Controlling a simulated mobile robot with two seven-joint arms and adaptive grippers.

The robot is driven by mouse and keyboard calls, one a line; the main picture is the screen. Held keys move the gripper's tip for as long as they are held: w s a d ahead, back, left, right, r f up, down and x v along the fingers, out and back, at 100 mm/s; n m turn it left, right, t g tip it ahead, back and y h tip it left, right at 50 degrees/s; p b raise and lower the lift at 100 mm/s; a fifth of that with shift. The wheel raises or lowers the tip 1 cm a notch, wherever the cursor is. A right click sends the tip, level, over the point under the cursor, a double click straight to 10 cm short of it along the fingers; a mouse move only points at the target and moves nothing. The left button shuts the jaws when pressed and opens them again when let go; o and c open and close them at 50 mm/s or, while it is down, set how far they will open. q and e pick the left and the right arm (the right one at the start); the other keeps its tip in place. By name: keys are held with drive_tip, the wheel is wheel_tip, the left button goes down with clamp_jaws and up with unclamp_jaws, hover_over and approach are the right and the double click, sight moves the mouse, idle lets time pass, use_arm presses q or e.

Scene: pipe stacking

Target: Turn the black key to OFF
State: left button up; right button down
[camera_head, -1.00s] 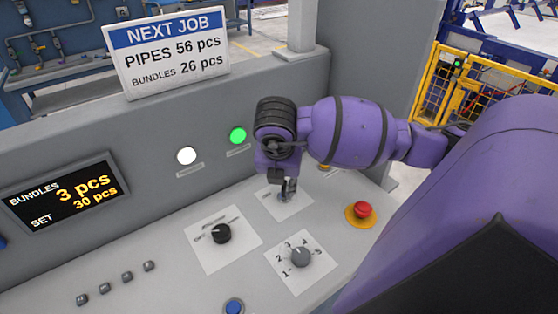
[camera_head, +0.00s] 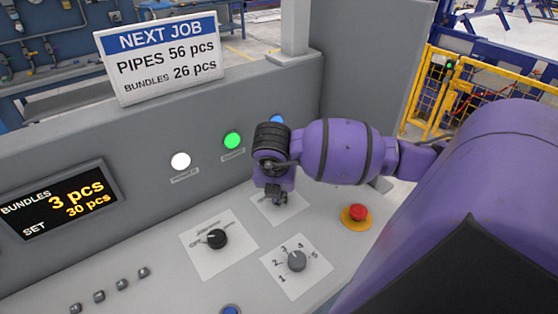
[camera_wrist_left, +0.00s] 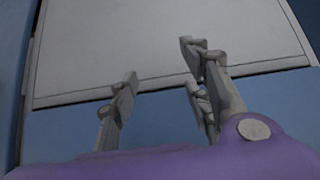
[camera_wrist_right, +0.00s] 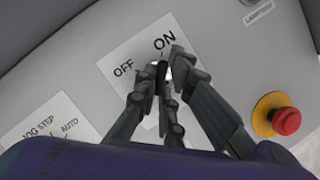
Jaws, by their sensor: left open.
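The black key (camera_wrist_right: 161,76) stands on a white plate (camera_wrist_right: 113,62) marked OFF and ON, seen in the right wrist view. The fingers of my right gripper (camera_wrist_right: 165,68) are at the key, one on each side, with a narrow gap between them. They partly hide it, and I cannot tell whether they clamp it. In the head view my right gripper (camera_head: 276,198) is low over the same plate (camera_head: 264,210), and the key is hidden there. My left gripper (camera_wrist_left: 160,75) is open and empty in the left wrist view, away from the panel.
A black selector knob (camera_head: 217,238) and a grey numbered dial (camera_head: 297,261) sit nearer on the panel. A red emergency button (camera_head: 357,212) on a yellow base is to the right. White (camera_head: 180,161), green (camera_head: 232,140) and blue (camera_head: 277,121) lights are on the upright face.

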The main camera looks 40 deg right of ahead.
drive_tip(key=shift+n, duration=0.6)
drive_tip(key=n, duration=0.2)
drive_tip(key=n+t+y, duration=0.1)
drive_tip(key=n, duration=0.1)
drive_tip(key=shift+s+d, duration=0.1)
drive_tip(key=shift+d, duration=0.1)
drive_tip(key=n+y, duration=0.1)
drive_tip(key=n, duration=0.1)
drive_tip(key=shift+n+t+y, duration=0.3)
drive_tip(key=shift+n+t, duration=0.1)
drive_tip(key=shift+d+r+n+y, duration=0.1)
drive_tip(key=shift+n+y, duration=0.2)
drive_tip(key=shift+n, duration=0.6)
drive_tip(key=n+y, duration=0.1)
drive_tip(key=n, duration=0.2)
drive_tip(key=shift+d+n, duration=0.1)
drive_tip(key=shift+n, duration=0.2)
drive_tip(key=shift+n+g+y, duration=0.3)
drive_tip(key=shift+n+y, duration=0.3)
drive_tip(key=shift+n, duration=0.6)
use_arm(q)
drive_tip(key=shift+f, duration=0.1)
use_arm(e)
drive_tip(key=shift+n+y, duration=0.4)
drive_tip(key=shift+n, duration=0.7)
use_arm(q)
drive_tip(key=shift+s, duration=0.1)
